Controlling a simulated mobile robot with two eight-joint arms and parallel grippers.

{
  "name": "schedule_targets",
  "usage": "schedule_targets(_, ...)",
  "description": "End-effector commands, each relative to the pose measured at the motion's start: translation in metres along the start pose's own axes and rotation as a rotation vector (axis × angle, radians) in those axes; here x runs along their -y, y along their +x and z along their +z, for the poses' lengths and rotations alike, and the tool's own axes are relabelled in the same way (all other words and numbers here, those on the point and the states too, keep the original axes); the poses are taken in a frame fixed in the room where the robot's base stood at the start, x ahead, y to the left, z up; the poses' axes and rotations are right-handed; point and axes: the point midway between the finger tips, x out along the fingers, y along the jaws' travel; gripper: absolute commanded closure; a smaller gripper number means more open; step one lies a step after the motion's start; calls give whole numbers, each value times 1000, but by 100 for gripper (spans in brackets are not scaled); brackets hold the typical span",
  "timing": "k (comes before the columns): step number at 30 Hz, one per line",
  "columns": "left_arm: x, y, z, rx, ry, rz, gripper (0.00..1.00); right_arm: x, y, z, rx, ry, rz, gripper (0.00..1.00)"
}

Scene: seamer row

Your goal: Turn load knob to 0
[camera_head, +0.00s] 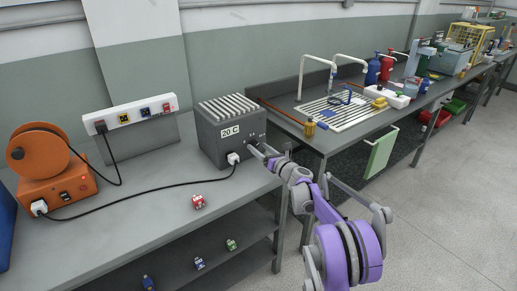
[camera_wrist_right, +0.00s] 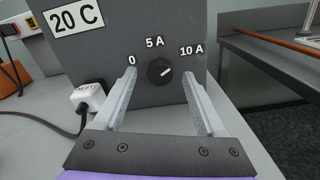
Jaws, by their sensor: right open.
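The load box (camera_head: 230,132) is a dark grey case with white slats on top and a "20 C" label, standing on the grey bench. Its black load knob (camera_wrist_right: 159,72) shows in the right wrist view, below the marks 0, 5 A and 10 A. The white line on the knob points up and right, toward the 10 A side. My right gripper (camera_wrist_right: 164,92) is open, its fingers to either side of the knob, with gaps between them and the knob. In the head view my right gripper (camera_head: 262,150) is at the box's front, hiding the knob. My left gripper is not in view.
A white plug (camera_wrist_right: 88,97) with a black cable is in the box's front, left of the gripper. An orange reel unit (camera_head: 50,170) and a socket strip (camera_head: 130,114) are at left. A small red block (camera_head: 198,202) lies on the bench. A sink bench (camera_head: 300,115) stands at right.

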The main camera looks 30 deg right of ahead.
Motion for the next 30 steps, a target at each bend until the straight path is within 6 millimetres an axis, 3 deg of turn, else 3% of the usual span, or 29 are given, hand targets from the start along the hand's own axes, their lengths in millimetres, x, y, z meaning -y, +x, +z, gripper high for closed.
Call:
schedule_targets(12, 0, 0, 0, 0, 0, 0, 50, 0, 10, 0, 0, 0, -1, 26)
schedule_targets(24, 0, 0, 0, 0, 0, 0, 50, 0, 9, 0, 0, 0, -1, 98)
schedule_targets(30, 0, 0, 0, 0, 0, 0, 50, 0, 9, 0, 0, -3, -1, 100)
